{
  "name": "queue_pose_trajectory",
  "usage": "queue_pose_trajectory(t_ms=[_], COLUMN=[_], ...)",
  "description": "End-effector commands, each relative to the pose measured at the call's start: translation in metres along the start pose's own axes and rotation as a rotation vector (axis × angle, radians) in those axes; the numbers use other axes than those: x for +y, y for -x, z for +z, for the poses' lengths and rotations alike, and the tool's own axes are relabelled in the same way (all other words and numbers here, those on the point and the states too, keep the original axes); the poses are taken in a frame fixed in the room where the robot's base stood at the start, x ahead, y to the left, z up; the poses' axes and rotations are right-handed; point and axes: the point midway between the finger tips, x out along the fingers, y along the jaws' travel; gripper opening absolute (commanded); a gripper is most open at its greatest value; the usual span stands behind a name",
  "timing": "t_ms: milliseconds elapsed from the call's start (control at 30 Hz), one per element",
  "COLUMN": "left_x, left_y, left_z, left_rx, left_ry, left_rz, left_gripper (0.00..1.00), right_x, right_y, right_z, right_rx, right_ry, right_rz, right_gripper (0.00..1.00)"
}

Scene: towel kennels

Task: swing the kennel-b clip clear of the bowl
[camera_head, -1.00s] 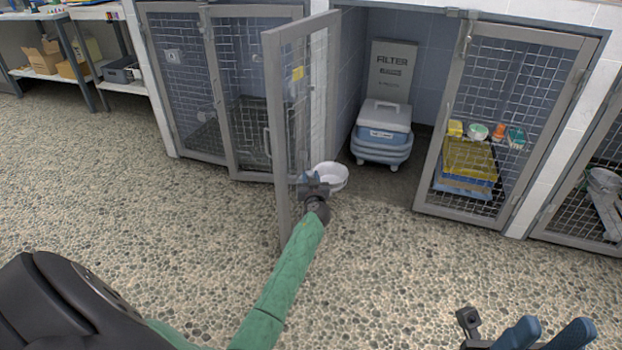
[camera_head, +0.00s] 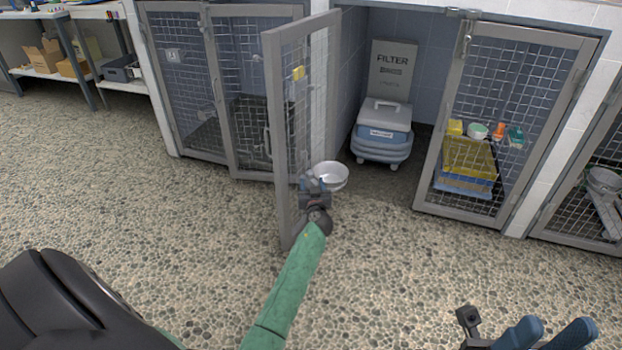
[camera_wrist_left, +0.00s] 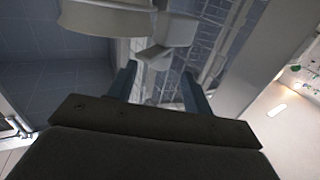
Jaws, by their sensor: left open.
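The white bowl (camera_head: 332,174) is at the open kennel door (camera_head: 277,150), on its right side. It also shows in the wrist view (camera_wrist_left: 105,18) at the top left. A pale, blocky fitting (camera_wrist_left: 172,30), perhaps the clip, is beside the bowl there, just beyond my fingertips. I cannot tell whether it touches the bowl. My left gripper (camera_head: 311,182) is open just below and left of the bowl, its fingers either side of the fitting's lower end in the wrist view. The clip cannot be made out in the head view. My right gripper (camera_head: 548,332) is open and empty at the bottom right.
The open kennel holds a blue-grey box with a handle (camera_head: 383,130) and a filter panel (camera_head: 391,70). A closed mesh door (camera_head: 505,125) to the right has yellow and blue items behind it. The pebbled floor (camera_head: 420,270) in front is clear.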

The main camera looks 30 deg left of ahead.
Motion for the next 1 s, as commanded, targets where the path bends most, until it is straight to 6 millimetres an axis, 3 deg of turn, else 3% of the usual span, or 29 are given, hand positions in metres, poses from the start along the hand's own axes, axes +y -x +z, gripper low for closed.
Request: queue_pose_trajectory(t_ms=[100, 300, 1000], left_x=[0.0, 0.0, 0.0], left_y=[0.018, 0.033, 0.035], left_z=[0.0, 0.0, 0.0], left_rx=[-0.002, -0.001, 0.0], left_ry=[0.002, 0.001, -0.035], left_rz=[0.0, 0.0, 0.0], left_gripper=[0.5, 0.5, 0.5], right_x=[0.001, 0.001, 0.001], right_y=[-0.003, -0.005, -0.005], right_z=[0.0, -0.001, 0.0], right_rx=[0.003, 0.006, 0.007], right_ry=[-0.001, -0.002, -0.001], right_rz=[0.004, 0.007, 0.005], right_gripper=[0.36, 0.36, 0.36])
